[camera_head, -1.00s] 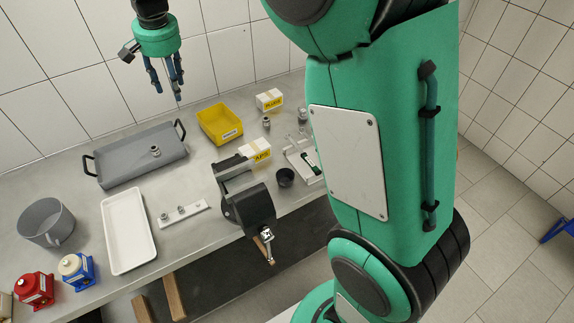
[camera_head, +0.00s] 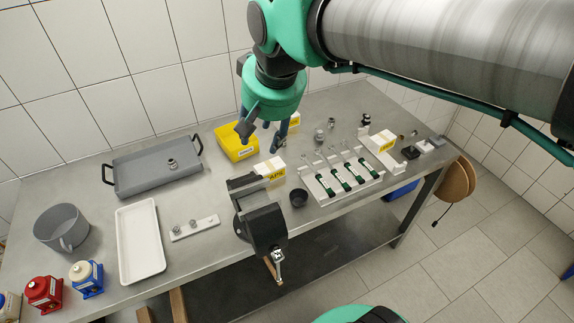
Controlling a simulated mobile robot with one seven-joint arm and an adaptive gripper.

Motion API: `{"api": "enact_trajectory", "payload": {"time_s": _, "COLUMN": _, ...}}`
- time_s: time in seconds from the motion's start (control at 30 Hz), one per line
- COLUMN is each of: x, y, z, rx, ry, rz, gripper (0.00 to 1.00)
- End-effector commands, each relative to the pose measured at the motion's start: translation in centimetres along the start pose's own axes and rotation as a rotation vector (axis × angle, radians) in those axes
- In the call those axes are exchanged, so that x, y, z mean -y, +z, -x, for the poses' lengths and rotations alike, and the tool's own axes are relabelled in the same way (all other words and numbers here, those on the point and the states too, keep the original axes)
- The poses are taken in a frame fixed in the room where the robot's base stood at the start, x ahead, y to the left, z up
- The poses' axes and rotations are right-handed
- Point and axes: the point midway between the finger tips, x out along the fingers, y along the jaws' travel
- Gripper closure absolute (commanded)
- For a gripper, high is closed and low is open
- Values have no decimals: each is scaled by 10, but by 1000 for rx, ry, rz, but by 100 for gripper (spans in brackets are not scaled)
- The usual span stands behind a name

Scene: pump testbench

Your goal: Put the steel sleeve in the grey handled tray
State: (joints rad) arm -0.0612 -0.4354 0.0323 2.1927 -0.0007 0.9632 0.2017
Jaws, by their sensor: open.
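A short steel ring-shaped piece (camera_head: 172,163), which looks like the steel sleeve, rests on the floor of the grey handled tray (camera_head: 130,181), towards its right side. The tray lies at the back left of the bench, with a dark handle at each end. My gripper (camera_head: 264,138) is open, fingers pointing down, to the right of the tray and in front of the yellow bin's right side in the picture. It is well apart from the steel piece. I see nothing held between its fingers, though the fingers partly hide what lies behind them.
A yellow bin (camera_head: 232,145) stands right of the tray. A black vise (camera_head: 262,219) sits at the front edge. A white tray (camera_head: 126,231), a grey pot (camera_head: 54,240) and a white strip with small metal parts (camera_head: 203,226) are at left. A rack with green-marked items (camera_head: 322,200) is at right.

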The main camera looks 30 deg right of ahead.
Motion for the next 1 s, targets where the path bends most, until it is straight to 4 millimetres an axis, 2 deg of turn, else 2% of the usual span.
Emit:
{"api": "enact_trajectory", "payload": {"time_s": 0.1, "x": -13, "y": 33, "z": 6, "rx": -25, "ry": 1, "rz": 30, "gripper": 56}}
{"api": "enact_trajectory", "payload": {"time_s": 0.3, "x": -30, "y": 85, "z": 7, "rx": -67, "ry": 6, "rz": 85, "gripper": 56}}
{"api": "enact_trajectory", "payload": {"time_s": 0.5, "x": -42, "y": 122, "z": 3, "rx": -95, "ry": 12, "rz": 127, "gripper": 56}}
{"api": "enact_trajectory", "payload": {"time_s": 0.7, "x": -46, "y": 136, "z": 0, "rx": -104, "ry": 15, "rz": 144, "gripper": 56}}
{"api": "enact_trajectory", "payload": {"time_s": 1.0, "x": -46, "y": 137, "z": -1, "rx": -105, "ry": 15, "rz": 146, "gripper": 56}}
